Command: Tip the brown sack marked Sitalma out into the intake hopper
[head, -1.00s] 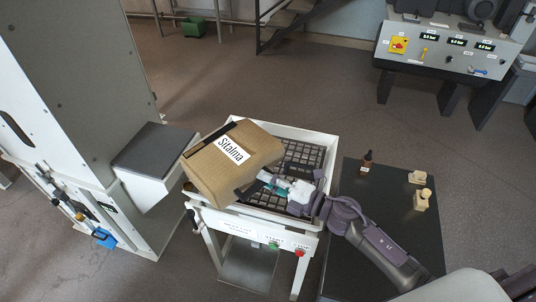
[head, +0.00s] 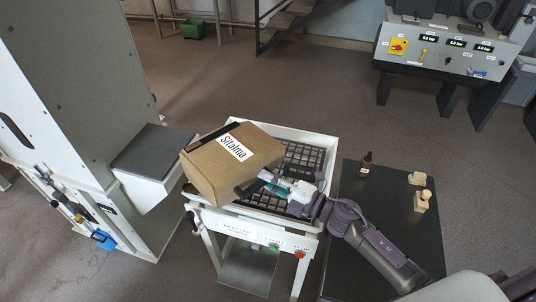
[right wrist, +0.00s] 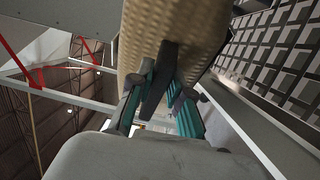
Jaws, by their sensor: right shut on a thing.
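The brown sack marked Sitalma (head: 222,172) is a boxy woven bag with a white label and a dark strip at its upper left edge. It is tilted above the left part of the intake hopper (head: 318,138), a white-rimmed frame with a dark grid. My right gripper (head: 262,184) is shut on the sack's right lower side. In the right wrist view the sack (right wrist: 180,30) fills the upper middle, between the teal-padded fingers. No contents are seen coming out. The sack hides the hopper's left part. My left gripper is not in view.
A grey-topped white ledge (head: 152,151) on a tall cabinet stands close left of the sack. A dark table (head: 385,225) at the right bears a small brown bottle (head: 366,163) and pale wooden pieces (head: 420,200). A control panel (head: 440,52) stands at the back right.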

